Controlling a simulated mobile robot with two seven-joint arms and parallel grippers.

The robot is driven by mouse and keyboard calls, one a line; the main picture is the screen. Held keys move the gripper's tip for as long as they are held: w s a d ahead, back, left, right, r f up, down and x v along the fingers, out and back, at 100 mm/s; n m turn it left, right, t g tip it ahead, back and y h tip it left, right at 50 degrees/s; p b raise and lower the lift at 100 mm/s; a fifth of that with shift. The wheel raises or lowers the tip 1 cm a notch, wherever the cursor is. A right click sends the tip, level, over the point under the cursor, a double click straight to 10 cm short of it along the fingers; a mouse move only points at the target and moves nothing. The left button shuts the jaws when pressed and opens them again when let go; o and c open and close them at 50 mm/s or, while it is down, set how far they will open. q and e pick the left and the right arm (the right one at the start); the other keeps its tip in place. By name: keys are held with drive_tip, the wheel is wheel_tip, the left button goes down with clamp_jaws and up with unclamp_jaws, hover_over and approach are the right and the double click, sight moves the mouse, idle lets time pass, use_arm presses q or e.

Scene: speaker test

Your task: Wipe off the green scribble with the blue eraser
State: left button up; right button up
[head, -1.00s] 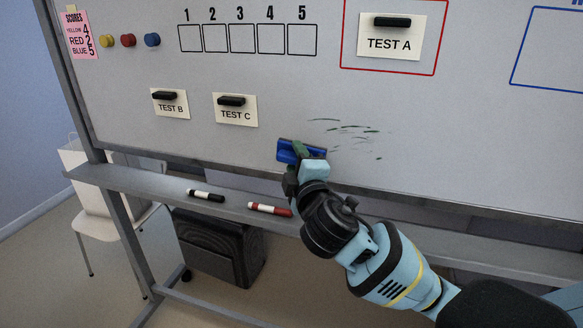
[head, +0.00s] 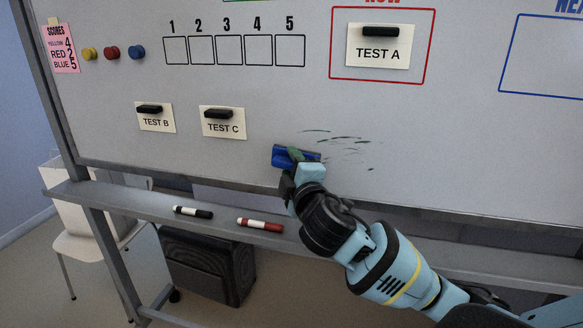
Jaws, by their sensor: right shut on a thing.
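The blue eraser (head: 283,157) is at the lower middle of the whiteboard (head: 260,90), with a green smear or patch on it. My right gripper (head: 297,168) is shut on the eraser, which looks to be at the board's surface; I cannot tell for sure whether it touches. Broken green marks (head: 345,138) of the scribble show just right of and above the eraser, some faint and thin. My gripper and the eraser may hide part of the board there. My left gripper is not in view.
Below the board a tray (head: 150,209) holds a black marker (head: 193,212) and a red marker (head: 260,224). Cards TEST B (head: 156,123), TEST C (head: 223,126) and TEST A (head: 378,55) hang under black magnets. A white chair (head: 85,245) and a dark box (head: 205,262) stand behind.

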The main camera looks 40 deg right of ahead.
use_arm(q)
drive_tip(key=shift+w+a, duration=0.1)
use_arm(e)
drive_tip(key=shift+w+d, duration=0.6)
drive_tip(key=shift+d, duration=0.15)
idle(0.5)
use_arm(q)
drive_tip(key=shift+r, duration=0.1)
use_arm(e)
drive_tip(key=shift+s+d+r+p, duration=0.15)
drive_tip(key=shift+s+d+p, duration=0.2)
drive_tip(key=shift+s+d, duration=0.35)
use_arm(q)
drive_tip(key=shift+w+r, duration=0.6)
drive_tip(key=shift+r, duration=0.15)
use_arm(e)
drive_tip(key=shift+s+d, duration=0.4)
drive_tip(key=shift+s, duration=0.3)
